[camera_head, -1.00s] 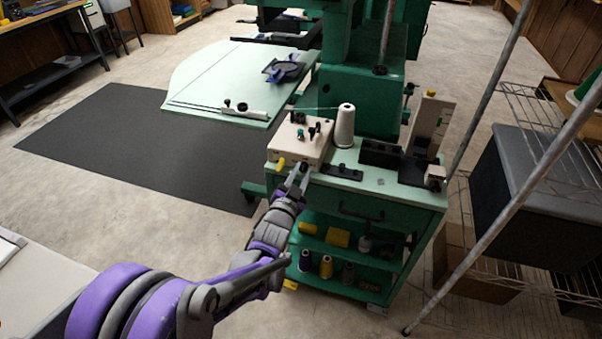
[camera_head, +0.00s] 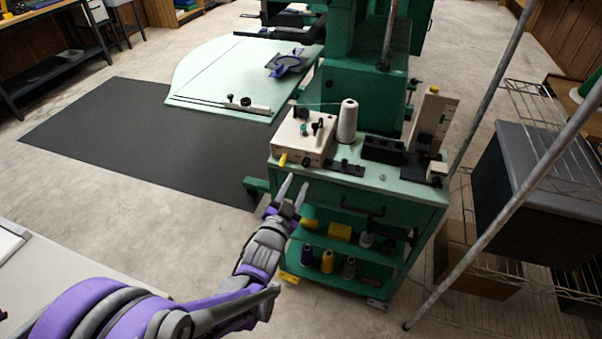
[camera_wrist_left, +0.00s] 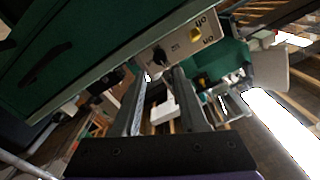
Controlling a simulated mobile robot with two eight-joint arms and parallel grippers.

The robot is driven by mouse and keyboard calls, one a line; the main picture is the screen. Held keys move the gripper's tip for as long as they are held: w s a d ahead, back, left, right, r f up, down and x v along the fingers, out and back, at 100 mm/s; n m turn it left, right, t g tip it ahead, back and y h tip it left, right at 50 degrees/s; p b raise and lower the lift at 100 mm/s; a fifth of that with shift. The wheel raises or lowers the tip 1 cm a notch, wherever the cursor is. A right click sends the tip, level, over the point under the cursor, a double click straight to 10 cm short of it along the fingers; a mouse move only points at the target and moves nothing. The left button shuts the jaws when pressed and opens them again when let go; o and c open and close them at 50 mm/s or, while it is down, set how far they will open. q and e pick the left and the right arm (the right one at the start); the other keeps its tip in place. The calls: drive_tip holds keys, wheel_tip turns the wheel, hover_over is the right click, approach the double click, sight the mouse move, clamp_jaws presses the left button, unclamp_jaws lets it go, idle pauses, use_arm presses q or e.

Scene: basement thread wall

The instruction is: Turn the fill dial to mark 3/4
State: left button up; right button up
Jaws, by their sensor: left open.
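The cream control box (camera_head: 301,138) sits on the left of the green cart's top, with small knobs on it. In the left wrist view its front panel (camera_wrist_left: 178,43) shows a black dial (camera_wrist_left: 152,57), a yellow knob (camera_wrist_left: 196,34) and small dark print that I cannot read. Which mark the dial points to is too small to tell. The yellow knob also shows in the head view (camera_head: 283,160). My left gripper (camera_head: 297,183) is open and empty, in front of and below the box, apart from it. In the wrist view its fingers (camera_wrist_left: 162,78) point toward the panel. My right gripper is not in view.
A white thread cone (camera_head: 347,122) stands beside the box on the green cart (camera_head: 400,200). Shelves below hold several spools and a yellow block (camera_head: 340,232). A wire rack with a dark bin (camera_head: 540,190) stands at the right.

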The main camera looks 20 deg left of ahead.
use_arm(q)
drive_tip(key=s, duration=0.3)
drive_tip(key=shift+s, duration=0.4)
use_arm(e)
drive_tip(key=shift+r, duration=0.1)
use_arm(q)
drive_tip(key=s+f+n+g, duration=0.35)
drive_tip(key=s+g, duration=0.35)
drive_tip(key=s, duration=0.6)
drive_tip(key=s+f+n+g, duration=0.2)
drive_tip(key=s+f+g, duration=0.4)
drive_tip(key=s, duration=0.8)
wheel_tip(320, 180, up, 20)
drive_tip(key=w+p, duration=0.2)
drive_tip(key=p, duration=1.4)
drive_tip(key=shift+w+f+y+p, duration=0.2)
drive_tip(key=shift+w+y+p, duration=0.1)
drive_tip(key=shift+w+p, duration=0.1)
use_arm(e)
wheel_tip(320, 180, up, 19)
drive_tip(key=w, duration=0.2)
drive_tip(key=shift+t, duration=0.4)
use_arm(q)
drive_tip(key=shift+s+a, duration=0.1)
drive_tip(key=shift+s, duration=0.1)
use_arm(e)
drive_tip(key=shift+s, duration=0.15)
use_arm(q)
drive_tip(key=shift+w, duration=0.1)
